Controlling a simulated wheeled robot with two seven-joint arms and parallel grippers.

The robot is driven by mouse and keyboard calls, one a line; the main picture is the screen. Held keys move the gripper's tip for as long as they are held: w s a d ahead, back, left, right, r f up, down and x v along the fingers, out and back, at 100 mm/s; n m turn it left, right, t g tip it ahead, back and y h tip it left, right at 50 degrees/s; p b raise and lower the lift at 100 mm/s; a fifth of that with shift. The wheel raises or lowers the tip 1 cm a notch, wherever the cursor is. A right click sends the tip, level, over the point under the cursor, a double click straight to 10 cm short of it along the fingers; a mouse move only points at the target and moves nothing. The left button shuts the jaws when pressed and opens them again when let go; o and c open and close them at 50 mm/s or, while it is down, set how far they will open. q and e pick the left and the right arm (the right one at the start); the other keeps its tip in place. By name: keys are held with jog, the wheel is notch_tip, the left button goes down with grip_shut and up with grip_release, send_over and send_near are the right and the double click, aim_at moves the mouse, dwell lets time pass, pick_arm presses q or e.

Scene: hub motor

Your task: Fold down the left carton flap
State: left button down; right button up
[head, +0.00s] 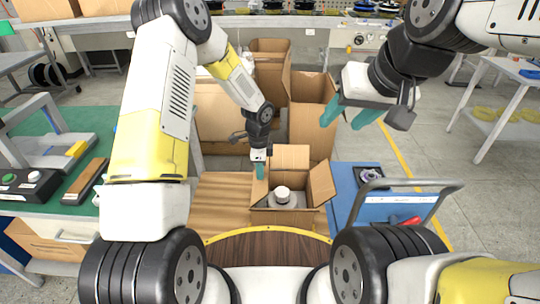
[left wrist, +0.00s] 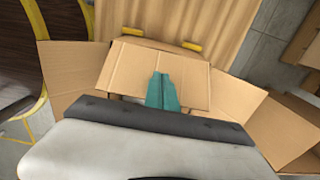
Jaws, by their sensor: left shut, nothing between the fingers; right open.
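The open carton (head: 262,217) stands low in front of me with a white hub motor (head: 283,196) inside. Its back flap (head: 290,157) stands up and its right flap (head: 322,182) is raised and leans outward. My left gripper (head: 260,171) is shut and empty, its teal fingertips at the left flap (head: 258,189). In the left wrist view the fingers (left wrist: 162,92) lie over a cardboard flap (left wrist: 130,72); whether they touch it I cannot tell. The carton's inside is hidden there by my wrist. My right gripper (head: 350,114) is open, empty and raised, far from the carton.
Tall open cardboard boxes (head: 312,108) stand behind the carton. A blue surface (head: 345,208) with a grey handle is at right, a green worktable (head: 100,150) at left. A round brown top with a yellow rim (head: 268,246) lies nearest me. Corrugated brown surface (head: 225,198) extends left of the carton.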

pick_arm(q)
jog(key=shift+d, duration=1.8)
jog(key=shift+s+f, duration=0.1)
jog(key=shift+f, duration=2.5)
notch_tip(320, 180, up, 9)
